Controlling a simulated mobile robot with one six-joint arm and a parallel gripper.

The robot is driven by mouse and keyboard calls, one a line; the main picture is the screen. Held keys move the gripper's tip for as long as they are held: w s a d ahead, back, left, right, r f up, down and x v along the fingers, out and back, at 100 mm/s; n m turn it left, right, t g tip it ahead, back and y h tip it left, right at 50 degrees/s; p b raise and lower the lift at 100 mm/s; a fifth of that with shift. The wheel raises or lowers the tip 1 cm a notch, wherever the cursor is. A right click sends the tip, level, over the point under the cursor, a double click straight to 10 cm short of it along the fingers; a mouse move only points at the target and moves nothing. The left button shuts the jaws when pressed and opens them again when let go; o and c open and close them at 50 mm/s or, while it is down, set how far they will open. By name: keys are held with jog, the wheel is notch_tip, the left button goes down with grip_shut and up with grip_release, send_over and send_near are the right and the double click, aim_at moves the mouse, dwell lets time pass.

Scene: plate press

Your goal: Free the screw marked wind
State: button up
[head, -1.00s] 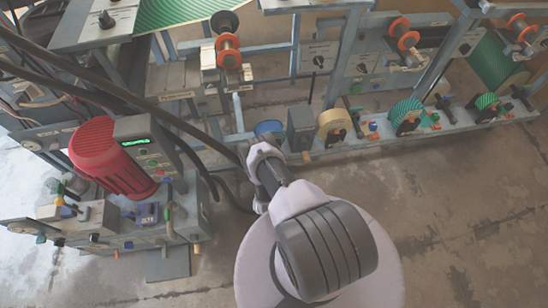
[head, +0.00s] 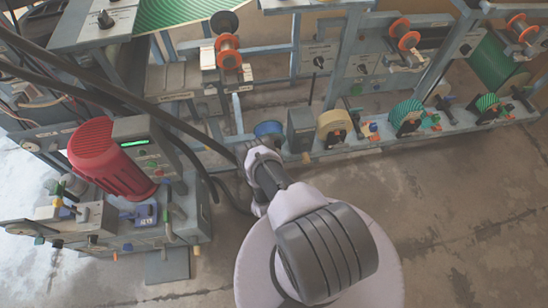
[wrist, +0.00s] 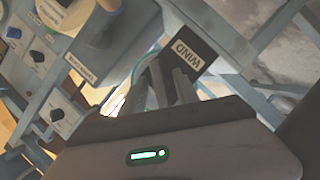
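A dark plate lettered WIND (wrist: 188,50) shows in the wrist view, just beyond my fingertips. The lettering is turned nearly upside down. I cannot make out a screw on or beside it; my fingers cover part of that area. My gripper (wrist: 167,72) points at the plate's lower left edge, and I cannot tell whether it touches. Its two dark fingers stand close together, and any gap or thing between them is unclear.
A red motor (head: 103,160) and a control box (head: 147,145) stand at left. Thick black hoses (head: 150,108) run close to my gripper. A grey box (head: 301,128) and a row of reels stand to the right. The floor (head: 450,210) at lower right is clear.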

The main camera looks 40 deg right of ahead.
jog(key=shift+a, duration=0.1)
jog(key=v, duration=1.7)
jog(key=shift+s+p, duration=0.15)
jog(key=shift+p, duration=0.25)
jog(key=shift+a, duration=0.1)
